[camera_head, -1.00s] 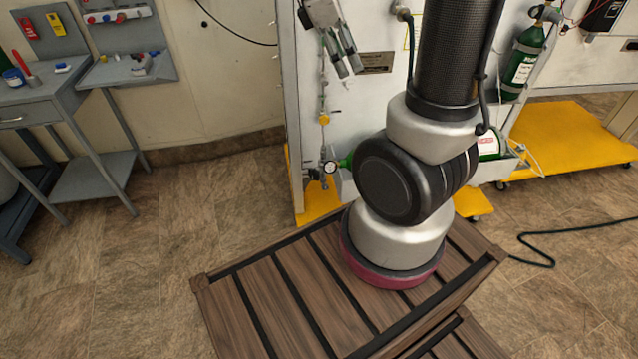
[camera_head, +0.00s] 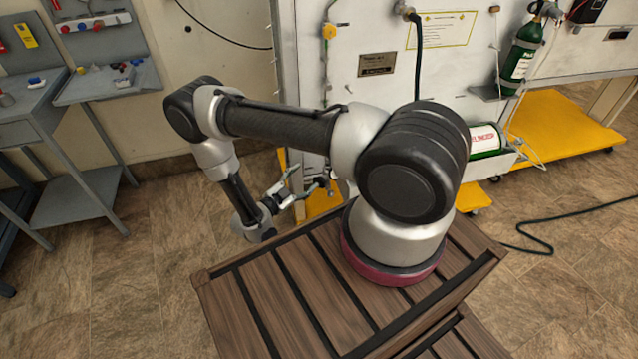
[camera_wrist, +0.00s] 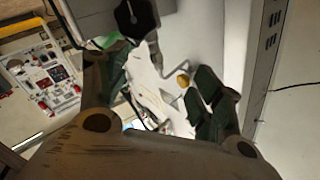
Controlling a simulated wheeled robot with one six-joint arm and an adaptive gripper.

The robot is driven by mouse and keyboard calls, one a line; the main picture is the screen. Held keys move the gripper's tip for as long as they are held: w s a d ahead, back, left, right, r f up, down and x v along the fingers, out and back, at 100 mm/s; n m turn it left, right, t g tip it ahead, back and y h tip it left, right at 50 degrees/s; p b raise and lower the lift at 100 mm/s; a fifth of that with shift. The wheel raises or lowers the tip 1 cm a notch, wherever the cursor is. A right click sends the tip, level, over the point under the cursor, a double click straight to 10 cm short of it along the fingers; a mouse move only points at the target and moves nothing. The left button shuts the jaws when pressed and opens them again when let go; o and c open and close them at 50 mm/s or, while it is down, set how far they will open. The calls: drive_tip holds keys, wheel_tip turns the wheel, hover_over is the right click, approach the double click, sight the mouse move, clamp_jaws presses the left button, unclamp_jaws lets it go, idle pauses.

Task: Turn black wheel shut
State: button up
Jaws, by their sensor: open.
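A small brass-coloured fitting (camera_wrist: 182,79) on a thin pipe shows beside the right finger. In the head view my gripper (camera_head: 298,188) is low at the left edge of the white panel (camera_head: 375,35). My arm hides the lower panel, and I cannot make out the wheel there.
A yellow base (camera_head: 570,130) juts out there, and a dark hose (camera_head: 545,245) lies on the floor. A grey workbench (camera_head: 60,100) stands at the left. The floor between bench and panel is clear.

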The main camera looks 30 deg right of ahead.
sight(319, 183)
wheel_tip(319, 183, down, 6)
drive_tip(key=s+n+t, duration=0.2)
drive_tip(key=s+n, duration=0.1)
drive_tip(key=n, duration=0.2)
drive_tip(key=shift+y, duration=0.3)
drive_tip(key=x, duration=0.7)
drive_tip(key=shift+w+d+r, duration=0.15)
drive_tip(key=shift+w+d, duration=0.1)
drive_tip(key=shift+d, duration=0.1)
drive_tip(key=shift+c, duration=0.2)
drive_tip(key=c, duration=1)
